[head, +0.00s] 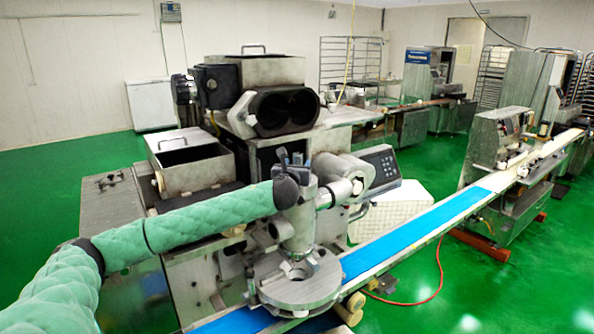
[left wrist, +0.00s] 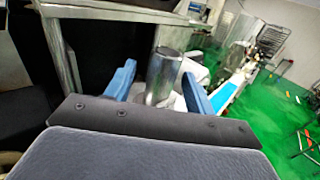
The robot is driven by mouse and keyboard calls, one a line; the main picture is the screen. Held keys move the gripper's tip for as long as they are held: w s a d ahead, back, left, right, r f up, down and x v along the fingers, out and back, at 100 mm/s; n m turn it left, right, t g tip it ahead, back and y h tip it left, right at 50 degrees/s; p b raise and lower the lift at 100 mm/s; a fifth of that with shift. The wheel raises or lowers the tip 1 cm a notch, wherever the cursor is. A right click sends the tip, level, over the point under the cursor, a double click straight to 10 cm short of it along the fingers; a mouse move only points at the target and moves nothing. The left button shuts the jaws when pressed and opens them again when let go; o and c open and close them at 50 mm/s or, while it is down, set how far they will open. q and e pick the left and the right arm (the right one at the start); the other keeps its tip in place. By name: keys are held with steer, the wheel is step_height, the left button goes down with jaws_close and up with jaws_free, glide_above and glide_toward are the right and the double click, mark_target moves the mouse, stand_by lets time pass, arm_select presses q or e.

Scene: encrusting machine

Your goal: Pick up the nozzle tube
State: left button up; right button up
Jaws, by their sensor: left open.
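The metal nozzle tube (head: 297,232) stands upright on the front of the encrusting machine, above a round metal plate (head: 300,284). My left gripper (head: 291,158) is at the top of the tube, at the end of my green padded arm. In the left wrist view my two blue fingers (left wrist: 158,74) are apart, with a shiny metal cylinder (left wrist: 163,82) between them that looks like the nozzle tube. I cannot tell whether either finger touches it. The dark wrist hides part of the tube's upper end in the head view. My right gripper does not show.
A blue conveyor belt (head: 420,235) runs from under the round plate to the far right. A control panel (head: 380,166) and a side metal cylinder (head: 340,168) sit close to the right of the gripper. A steel hopper box (head: 190,165) stands behind my arm.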

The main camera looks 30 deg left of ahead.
arm_select(q)
steer(key=shift+w+a+f, duration=0.15)
steer(key=shift+w+f, duration=0.05)
steer(key=shift+w, duration=0.25)
steer(key=shift+w+a+f, duration=0.1)
steer(key=shift+w+f, duration=0.05)
steer(key=shift+w, duration=0.3)
steer(key=shift+s+r, duration=0.15)
steer(key=shift+s, duration=0.1)
steer(key=shift+c, duration=0.4)
steer(key=c, duration=0.4)
jaws_close()
